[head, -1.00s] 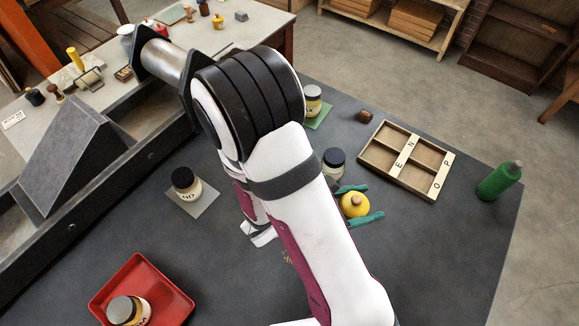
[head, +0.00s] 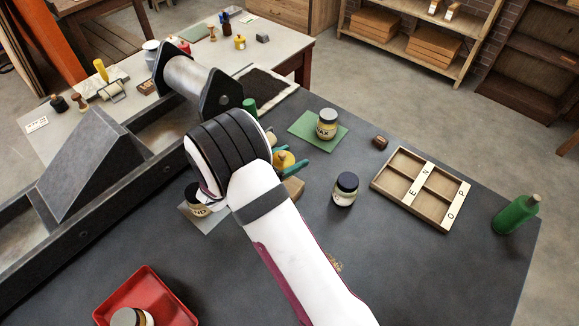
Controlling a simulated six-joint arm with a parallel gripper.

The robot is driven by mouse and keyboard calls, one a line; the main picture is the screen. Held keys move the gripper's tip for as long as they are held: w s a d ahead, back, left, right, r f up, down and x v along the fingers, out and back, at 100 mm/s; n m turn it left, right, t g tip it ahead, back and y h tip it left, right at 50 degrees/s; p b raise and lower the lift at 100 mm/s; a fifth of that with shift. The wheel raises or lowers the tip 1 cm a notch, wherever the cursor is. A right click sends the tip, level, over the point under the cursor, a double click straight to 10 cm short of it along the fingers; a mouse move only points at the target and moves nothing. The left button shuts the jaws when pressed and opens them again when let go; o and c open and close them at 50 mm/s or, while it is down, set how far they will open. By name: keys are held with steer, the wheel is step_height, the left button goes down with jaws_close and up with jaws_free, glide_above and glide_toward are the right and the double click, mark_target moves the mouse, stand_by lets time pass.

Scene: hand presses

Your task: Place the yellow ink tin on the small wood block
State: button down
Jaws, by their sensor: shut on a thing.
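The yellow ink tin (head: 284,160) is between the teal fingertips of my gripper (head: 287,162), which is shut on it. The tin looks upright, with a wooden knob on its lid. My arm hides its left side. A light wood block (head: 293,187) shows just below the tin in the picture, partly hidden behind my forearm. I cannot tell how high the tin is or whether it is over the block.
A WAX jar (head: 327,124) stands on a green mat (head: 303,122). Another jar (head: 196,205) is left of my arm.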

steer(key=shift+f, duration=1.85)
steer(key=shift+f, duration=0.15)
steer(key=shift+c, duration=0.2)
jaws_free()
